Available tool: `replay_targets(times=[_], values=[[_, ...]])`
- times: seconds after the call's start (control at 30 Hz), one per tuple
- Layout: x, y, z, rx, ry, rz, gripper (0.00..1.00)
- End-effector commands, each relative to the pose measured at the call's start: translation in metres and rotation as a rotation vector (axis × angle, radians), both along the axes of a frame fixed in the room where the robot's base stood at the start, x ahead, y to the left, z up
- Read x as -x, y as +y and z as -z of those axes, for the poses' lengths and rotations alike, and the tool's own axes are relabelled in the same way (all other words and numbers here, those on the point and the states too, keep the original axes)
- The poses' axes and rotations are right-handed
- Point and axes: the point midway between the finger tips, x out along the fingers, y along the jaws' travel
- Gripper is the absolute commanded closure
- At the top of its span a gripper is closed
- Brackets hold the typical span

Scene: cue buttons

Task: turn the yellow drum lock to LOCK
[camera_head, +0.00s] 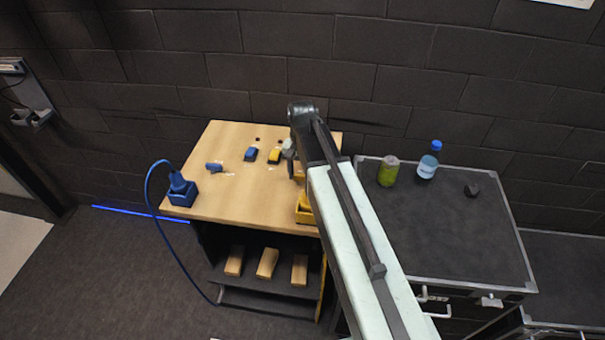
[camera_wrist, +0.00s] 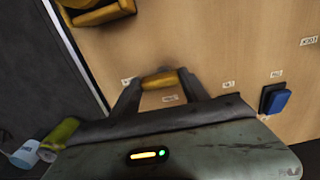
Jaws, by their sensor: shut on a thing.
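My gripper (camera_wrist: 160,88) is shut on a yellow bar-shaped handle (camera_wrist: 158,80), taken as the yellow drum lock's, over the wooden tabletop in the wrist view. One finger is at each end of the handle. In the head view my gripper (camera_head: 297,172) is at the right part of the table, and my arm hides most of the held handle and the drum's pointer.
A blue block (camera_head: 250,154) and a yellow block (camera_head: 274,156) stand at the table's back. A yellow box (camera_head: 304,207) is at the front right, partly behind my arm. A blue box with a cable (camera_head: 182,196) is at the left. A can (camera_head: 388,172) and bottle (camera_head: 428,162) stand on the black case.

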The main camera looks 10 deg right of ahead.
Motion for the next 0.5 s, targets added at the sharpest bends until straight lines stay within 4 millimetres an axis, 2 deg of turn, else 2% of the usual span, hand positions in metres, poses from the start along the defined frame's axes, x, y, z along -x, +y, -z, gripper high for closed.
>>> replay_targets(times=[0.07,0.1,0.17,0.5], values=[[-0.0005,-0.0006,-0.0002,0.001,-0.002,0.002,0.88],[-0.0005,-0.0006,-0.0002,0.001,-0.002,0.002,0.39],[-0.0004,-0.0007,-0.0002,0.001,-0.002,0.002,0.25],[-0.0002,-0.0006,-0.0021,0.001,-0.001,0.001,0.25]])
